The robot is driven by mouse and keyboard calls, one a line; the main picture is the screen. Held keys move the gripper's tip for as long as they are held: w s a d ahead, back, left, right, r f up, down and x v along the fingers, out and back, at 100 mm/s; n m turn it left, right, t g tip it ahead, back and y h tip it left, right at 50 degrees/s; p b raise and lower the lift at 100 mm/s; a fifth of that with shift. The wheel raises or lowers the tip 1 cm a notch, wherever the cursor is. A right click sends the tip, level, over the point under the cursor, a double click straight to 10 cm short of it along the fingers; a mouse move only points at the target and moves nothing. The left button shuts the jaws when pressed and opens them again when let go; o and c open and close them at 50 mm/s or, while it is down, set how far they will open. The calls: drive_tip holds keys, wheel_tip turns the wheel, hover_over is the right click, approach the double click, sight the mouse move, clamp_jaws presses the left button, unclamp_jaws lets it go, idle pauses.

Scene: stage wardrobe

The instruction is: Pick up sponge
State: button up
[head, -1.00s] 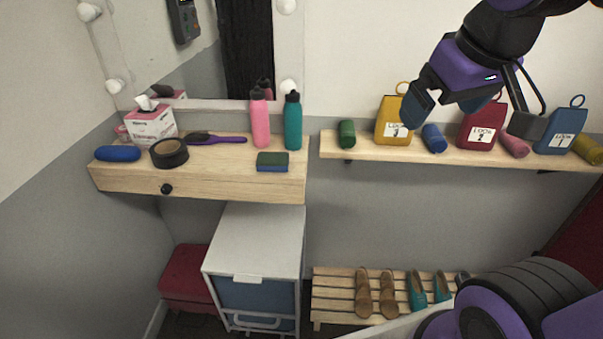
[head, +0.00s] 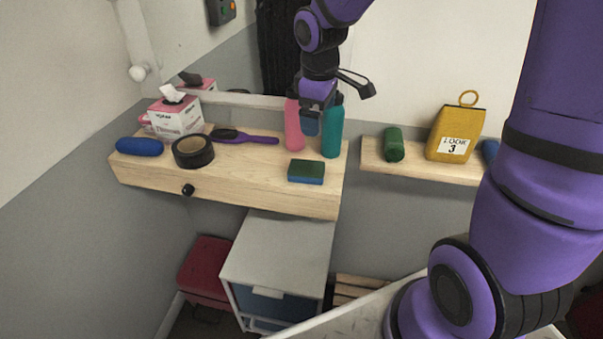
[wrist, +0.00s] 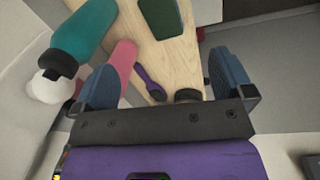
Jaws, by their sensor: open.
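The sponge (head: 306,172), green on top and blue below, lies flat on the wooden vanity shelf (head: 262,196), near its front right corner. My gripper (head: 313,118) is above the shelf, in front of the pink bottle (head: 293,136) and the teal bottle (head: 332,140), higher than the sponge and apart from it. In the wrist view my gripper (wrist: 160,82) has its two blue fingers wide apart with nothing between them. The sponge shows at the top of that view (wrist: 160,16), beyond the fingertips.
Black tape (head: 193,151), a purple hairbrush (head: 250,138), a tissue box (head: 177,117) and a blue case (head: 139,146) stand left of the sponge. The mirror is behind. A second shelf at right holds a green roll (head: 394,145) and a yellow bag (head: 455,132).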

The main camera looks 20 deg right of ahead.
drive_tip(key=n+g, duration=0.1)
drive_tip(key=n, duration=0.1)
hover_over(306, 167)
wheel_tip(306, 167, down, 7)
drive_tip(key=shift+y, duration=0.4)
drive_tip(key=f, duration=0.6)
drive_tip(key=shift+a+f, duration=0.2)
drive_tip(key=shift+d+f, duration=0.2)
drive_tip(key=shift+f, duration=2.35)
drive_tip(key=shift+s, duration=0.1)
drive_tip(key=c, duration=1)
